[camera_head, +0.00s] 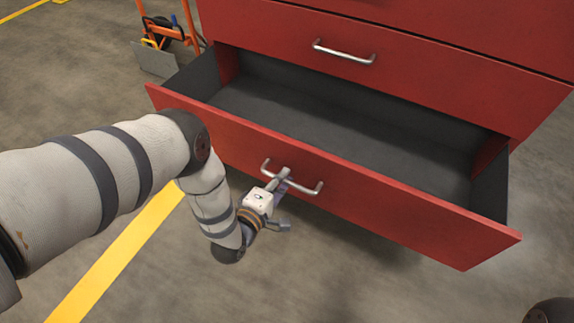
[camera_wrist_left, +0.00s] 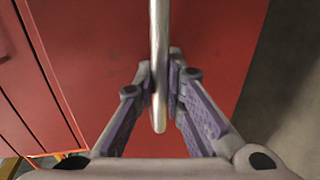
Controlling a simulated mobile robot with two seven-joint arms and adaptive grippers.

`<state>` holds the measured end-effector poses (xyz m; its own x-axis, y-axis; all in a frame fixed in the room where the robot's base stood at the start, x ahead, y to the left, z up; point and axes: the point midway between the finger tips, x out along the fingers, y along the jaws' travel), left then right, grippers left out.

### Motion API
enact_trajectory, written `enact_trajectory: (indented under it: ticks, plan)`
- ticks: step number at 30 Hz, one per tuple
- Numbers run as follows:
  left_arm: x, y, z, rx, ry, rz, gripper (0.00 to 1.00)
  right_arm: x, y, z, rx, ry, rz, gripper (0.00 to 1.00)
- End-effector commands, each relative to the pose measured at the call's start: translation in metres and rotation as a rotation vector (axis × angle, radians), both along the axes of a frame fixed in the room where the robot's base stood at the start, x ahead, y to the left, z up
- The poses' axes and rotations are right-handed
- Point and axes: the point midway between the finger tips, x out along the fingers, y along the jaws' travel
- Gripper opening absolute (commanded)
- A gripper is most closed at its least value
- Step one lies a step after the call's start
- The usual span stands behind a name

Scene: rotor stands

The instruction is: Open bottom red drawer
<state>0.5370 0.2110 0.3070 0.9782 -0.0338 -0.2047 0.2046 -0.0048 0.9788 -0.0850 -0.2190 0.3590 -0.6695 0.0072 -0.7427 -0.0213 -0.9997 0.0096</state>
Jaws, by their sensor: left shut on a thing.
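The bottom red drawer (camera_head: 400,215) stands well out from the red cabinet, and its dark inside looks empty. Its silver bar handle (camera_head: 308,187) is on the front panel. My left gripper (camera_head: 283,176) is at the middle of this handle. In the left wrist view the fingers (camera_wrist_left: 160,85) are shut on the handle (camera_wrist_left: 159,45), with the bar between the pads. The red drawer front (camera_wrist_left: 215,60) fills the space behind. My right gripper is not in view.
A closed red drawer with a silver handle (camera_head: 343,52) is above the open one. An orange hand truck (camera_head: 165,30) stands at the back left. A yellow floor line (camera_head: 120,250) runs under my left arm. Concrete floor in front of the drawer is clear.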

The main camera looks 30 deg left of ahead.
Motion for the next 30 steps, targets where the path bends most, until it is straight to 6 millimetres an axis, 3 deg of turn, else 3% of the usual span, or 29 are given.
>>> enact_trajectory:
  ticks: [18,19,21,22,30]
  plan:
    - [-0.0086,0.0014,0.0009,0.001,-0.004,0.002,0.00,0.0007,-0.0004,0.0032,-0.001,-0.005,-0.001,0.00]
    - [-0.0084,0.0014,0.0010,0.002,-0.004,0.002,0.12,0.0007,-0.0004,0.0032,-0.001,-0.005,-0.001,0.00]
    - [-0.0085,0.0013,0.0009,0.001,-0.004,0.002,0.28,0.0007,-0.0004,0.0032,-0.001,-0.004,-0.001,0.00]
    - [-0.0086,0.0012,0.0008,0.001,-0.004,0.002,0.31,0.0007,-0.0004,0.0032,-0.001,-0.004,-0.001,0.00]
    - [-0.0097,0.0007,0.0003,0.001,-0.002,0.001,0.31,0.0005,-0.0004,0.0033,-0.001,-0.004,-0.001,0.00]
